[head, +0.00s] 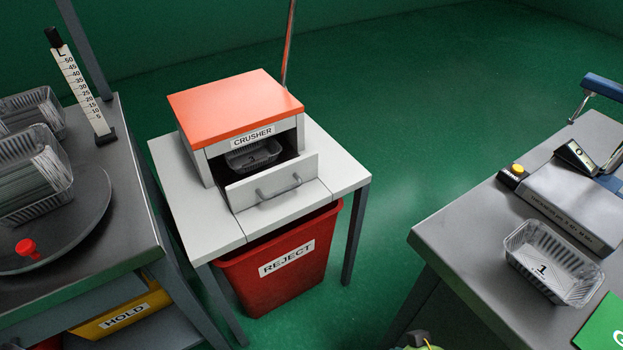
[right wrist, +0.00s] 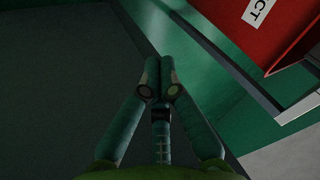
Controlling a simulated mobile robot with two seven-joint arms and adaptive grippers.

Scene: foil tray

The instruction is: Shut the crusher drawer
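The crusher (head: 236,98) has an orange top and stands on a small light table. Its drawer (head: 272,182) is pulled part way out, with a grey bar handle (head: 279,188) on the front panel. A clear ribbed tray (head: 254,155) marked 1 sits behind that panel, partly under the crusher's opening. My right gripper (right wrist: 160,75) shows in the right wrist view with its fingertips together and nothing between them. It is apart from the drawer, which that view does not show. My left gripper is not in view.
A red REJECT bin (head: 284,262) stands under the crusher table; it also shows in the wrist view (right wrist: 285,30). A left bench (head: 120,185) holds stacked trays (head: 35,170) and a turntable. A right bench (head: 465,235) holds another tray (head: 553,262). Green floor lies between.

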